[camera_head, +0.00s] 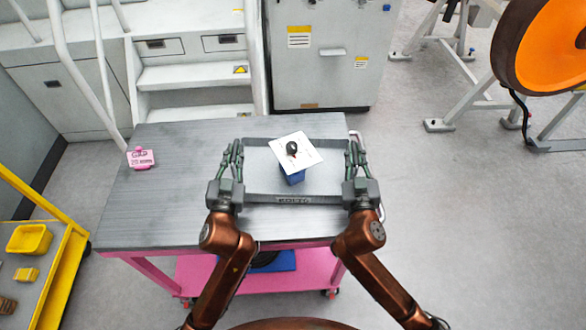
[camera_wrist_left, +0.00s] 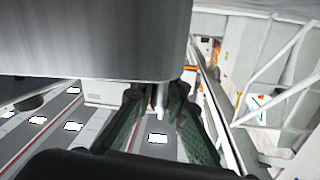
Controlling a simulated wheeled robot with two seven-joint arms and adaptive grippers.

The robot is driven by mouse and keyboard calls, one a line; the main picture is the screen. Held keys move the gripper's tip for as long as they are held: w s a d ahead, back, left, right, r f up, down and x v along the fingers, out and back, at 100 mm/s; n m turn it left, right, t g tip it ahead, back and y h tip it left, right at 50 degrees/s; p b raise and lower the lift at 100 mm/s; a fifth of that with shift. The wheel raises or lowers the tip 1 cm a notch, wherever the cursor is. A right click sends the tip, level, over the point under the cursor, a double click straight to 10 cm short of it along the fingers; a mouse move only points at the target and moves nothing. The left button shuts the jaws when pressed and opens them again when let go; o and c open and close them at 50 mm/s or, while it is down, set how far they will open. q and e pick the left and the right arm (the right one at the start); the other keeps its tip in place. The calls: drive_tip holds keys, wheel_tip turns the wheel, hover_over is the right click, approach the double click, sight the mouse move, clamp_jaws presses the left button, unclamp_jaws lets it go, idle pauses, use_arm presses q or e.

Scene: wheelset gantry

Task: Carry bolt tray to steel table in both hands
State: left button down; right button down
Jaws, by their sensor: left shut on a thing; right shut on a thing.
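The bolt tray (camera_head: 262,197) is a grey, shallow tray with a lettered front wall, over the right half of the steel table (camera_head: 165,205). I cannot tell whether it rests on the top or hangs just above it. My left gripper (camera_head: 233,152) is shut at the tray's left side, and my right gripper (camera_head: 357,155) is shut at its right side. In the left wrist view the green fingers (camera_wrist_left: 160,98) reach beneath a large grey surface, and their contact is partly hidden. A white plate (camera_head: 305,145) with a black knob and a blue block (camera_head: 293,179) show within the tray's outline.
A pink tag (camera_head: 141,158) stands at the table's left; the steel between is bare. White steps (camera_head: 190,76) and a grey cabinet (camera_head: 320,70) stand behind. A yellow cart (camera_head: 65,270) is at left. A wheel (camera_head: 550,45) on a stand is at upper right.

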use_arm(q)
drive_tip(key=shift+r, duration=0.2)
use_arm(e)
drive_tip(key=shift+r, duration=0.2)
idle(0.3)
